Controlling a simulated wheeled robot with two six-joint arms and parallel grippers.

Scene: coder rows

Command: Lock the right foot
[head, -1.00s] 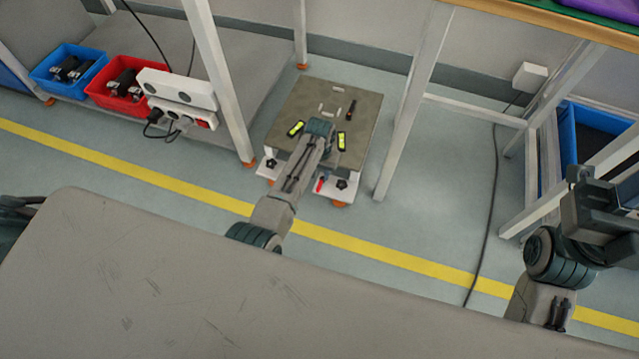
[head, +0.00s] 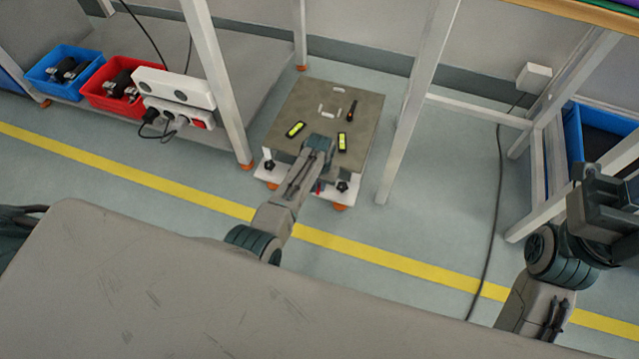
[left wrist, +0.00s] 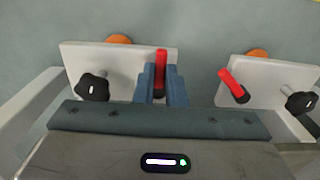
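A low wheeled platform (head: 300,115) stands on the floor, with white foot plates at its near edge. The right foot (head: 328,194) has a black knob (head: 342,186) and a red lever (head: 319,187), partly hidden by my left arm. My left gripper (head: 317,160) reaches down over this edge. In the left wrist view, which looks back from the platform, its fingers (left wrist: 160,88) are close together on both sides of the right foot's red lever (left wrist: 161,62). The other foot's red lever (left wrist: 232,83) leans free. My right gripper (head: 605,205) is at the right edge, its fingers unclear.
White frame legs stand left (head: 215,80) and right (head: 418,100) of the platform. A red bin (head: 108,97), a blue bin (head: 45,83) and a white power strip (head: 175,88) are at the left. A black cable (head: 492,230) lies on the floor at the right.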

